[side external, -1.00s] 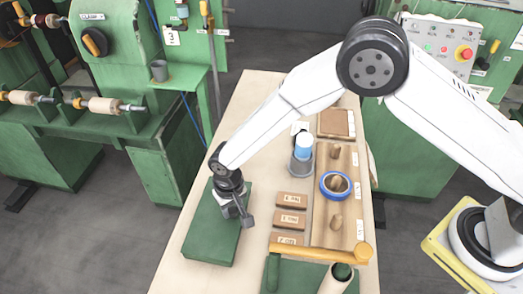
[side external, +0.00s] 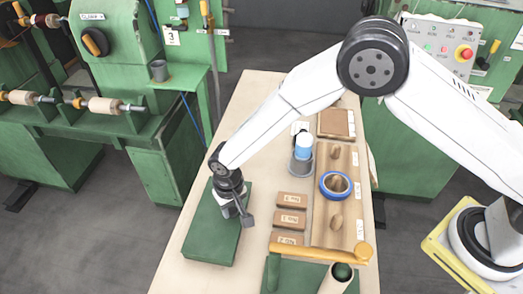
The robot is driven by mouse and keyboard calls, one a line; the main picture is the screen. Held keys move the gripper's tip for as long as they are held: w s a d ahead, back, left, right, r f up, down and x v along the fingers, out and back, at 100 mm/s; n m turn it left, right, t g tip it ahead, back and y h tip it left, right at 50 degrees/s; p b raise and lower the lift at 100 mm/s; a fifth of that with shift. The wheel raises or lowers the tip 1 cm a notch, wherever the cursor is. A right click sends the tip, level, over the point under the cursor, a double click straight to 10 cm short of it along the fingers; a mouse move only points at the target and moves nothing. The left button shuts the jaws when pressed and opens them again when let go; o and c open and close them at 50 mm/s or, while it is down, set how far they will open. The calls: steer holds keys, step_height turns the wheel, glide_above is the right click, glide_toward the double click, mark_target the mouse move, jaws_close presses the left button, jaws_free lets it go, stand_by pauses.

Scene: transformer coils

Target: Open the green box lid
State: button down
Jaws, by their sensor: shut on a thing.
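The green box (side external: 213,238) stands at the left front of the wooden table, with its flat green lid on top looking closed. My gripper (side external: 240,216) is at the far right part of the lid, low against it. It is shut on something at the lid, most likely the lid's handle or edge. The gripper's own body hides the place of contact, so I cannot see exactly what lies between the fingers.
Several brown labelled blocks (side external: 290,221) lie right of the box. A wooden peg board (side external: 349,232) holds a blue tape ring (side external: 336,186). A grey cup (side external: 301,163) with a blue-white roll stands behind. A wooden-handled bar (side external: 320,251) lies at the front.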

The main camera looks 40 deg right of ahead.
mark_target(211, 214)
steer(key=shift+w+a+r, duration=0.1)
steer(key=shift+r, duration=0.1)
steer(key=shift+w+a+r, duration=0.2)
steer(key=shift+r, duration=0.3)
steer(key=shift+w+a+r, duration=0.15)
steer(key=shift+w+r, duration=0.05)
steer(key=shift+r, duration=0.25)
steer(key=w+a+r, duration=0.3)
steer(key=w+a, duration=0.6)
steer(key=a, duration=0.1)
steer(key=shift+r, duration=0.3)
steer(key=shift+w+a, duration=0.1)
steer(key=shift+w, duration=0.15)
stand_by(0.6)
steer(key=shift+c, duration=1.7)
jaws_free()
steer(key=shift+f, duration=0.1)
steer(key=shift+w, duration=0.1)
